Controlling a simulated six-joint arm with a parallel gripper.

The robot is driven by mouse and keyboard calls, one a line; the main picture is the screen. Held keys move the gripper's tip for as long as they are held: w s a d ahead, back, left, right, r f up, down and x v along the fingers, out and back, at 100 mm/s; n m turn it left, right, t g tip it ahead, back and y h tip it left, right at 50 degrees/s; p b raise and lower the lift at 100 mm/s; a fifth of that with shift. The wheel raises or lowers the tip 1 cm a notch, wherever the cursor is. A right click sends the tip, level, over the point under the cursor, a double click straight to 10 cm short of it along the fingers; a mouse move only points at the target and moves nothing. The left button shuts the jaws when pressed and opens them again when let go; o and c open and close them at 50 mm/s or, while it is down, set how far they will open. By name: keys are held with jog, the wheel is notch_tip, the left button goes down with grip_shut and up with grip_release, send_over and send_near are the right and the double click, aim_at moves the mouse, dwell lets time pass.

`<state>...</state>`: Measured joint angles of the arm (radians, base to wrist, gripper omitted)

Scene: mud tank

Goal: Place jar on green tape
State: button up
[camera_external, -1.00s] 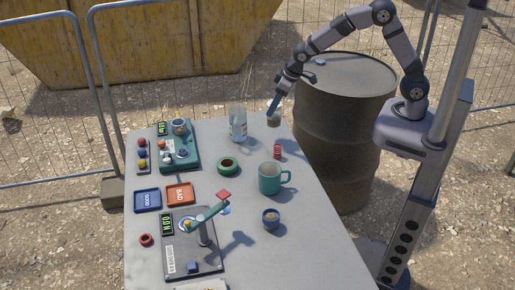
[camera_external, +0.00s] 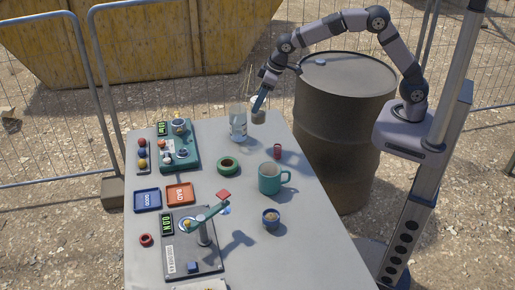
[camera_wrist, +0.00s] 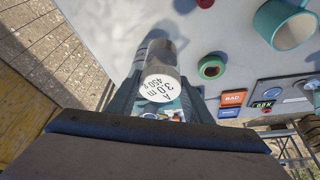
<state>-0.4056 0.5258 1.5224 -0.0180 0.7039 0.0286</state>
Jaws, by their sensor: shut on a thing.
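A teal mug (camera_external: 269,179) and a small red object (camera_external: 277,151) are right of the tape. A teal device (camera_external: 180,160) and red and blue trays (camera_external: 180,203) are left. A rusty barrel (camera_external: 340,130) stands beside the table.

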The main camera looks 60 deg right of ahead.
jog(key=a+r+n+y, duration=0.2)
jog(key=a+n, duration=0.3)
jog(key=a, duration=1.2)
jog(key=shift+g, duration=0.4)
jog(key=shift+w+d+f+p, duration=0.15)
jog(key=shift+f+p, duration=0.7)
jog(key=shift+f, duration=1.65)
jog(key=shift+w+d+f+p, duration=0.15)
jog(key=shift+f+p, duration=0.7)
jog(key=shift+f, duration=1.6)
jog(key=shift+f, duration=0.15)
jog(key=o, duration=1.4)
jog(key=shift+s, duration=0.1)
